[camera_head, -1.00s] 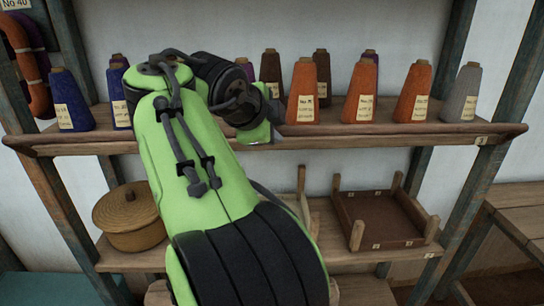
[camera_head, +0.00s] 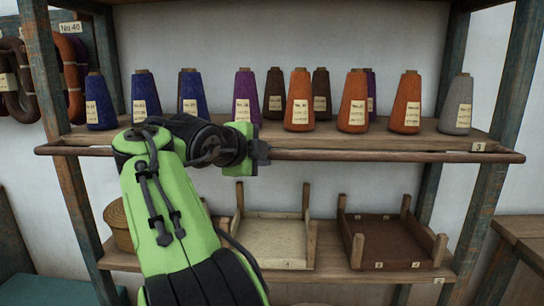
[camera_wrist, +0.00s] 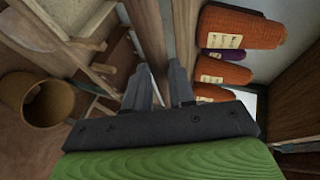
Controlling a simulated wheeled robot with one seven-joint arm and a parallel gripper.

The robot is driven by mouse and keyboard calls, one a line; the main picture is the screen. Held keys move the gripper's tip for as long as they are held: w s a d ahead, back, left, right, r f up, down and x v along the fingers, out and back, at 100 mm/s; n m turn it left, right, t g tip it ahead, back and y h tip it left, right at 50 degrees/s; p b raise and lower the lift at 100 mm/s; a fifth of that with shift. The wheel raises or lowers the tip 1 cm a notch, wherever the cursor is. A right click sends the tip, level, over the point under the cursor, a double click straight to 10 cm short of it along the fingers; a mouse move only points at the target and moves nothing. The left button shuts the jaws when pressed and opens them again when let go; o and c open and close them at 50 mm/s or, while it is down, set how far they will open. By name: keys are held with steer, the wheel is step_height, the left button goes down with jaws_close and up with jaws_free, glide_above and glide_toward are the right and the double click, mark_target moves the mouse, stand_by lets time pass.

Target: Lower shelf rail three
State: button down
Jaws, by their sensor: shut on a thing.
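Rail three (camera_head: 400,156) is a long, thin wooden bar across the front edge of the shelf (camera_head: 435,136), just below its top surface. The number tag 3 (camera_head: 478,147) is on the shelf's front edge at the right. My gripper (camera_head: 263,153) is at the rail left of its middle, shut on it. In the wrist view my gripper's fingers (camera_wrist: 160,88) sit either side of the rail (camera_wrist: 148,35), which runs away from the camera. The fingers hide the gripped part of the rail.
Several yarn cones, such as an orange cone (camera_head: 299,100) and a grey cone (camera_head: 458,105), stand behind the rail. Below are a pale tray (camera_head: 274,264), a brown tray (camera_head: 385,265) and a round basket (camera_head: 118,225). Shelf posts (camera_head: 490,150) flank the bay.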

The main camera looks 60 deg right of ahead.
steer(key=shift+a+f+b, duration=0.15)
steer(key=shift+f+b, duration=0.2)
steer(key=shift+f, duration=0.7)
steer(key=c, duration=0.9)
jaws_free()
steer(key=shift+c, duration=0.2)
steer(key=w+p+v, duration=0.1)
steer(key=p+v, duration=1.4)
steer(key=p, duration=0.6)
steer(key=shift+s+a+r, duration=0.15)
steer(key=shift+s+r, duration=0.2)
steer(key=shift+r, duration=0.15)
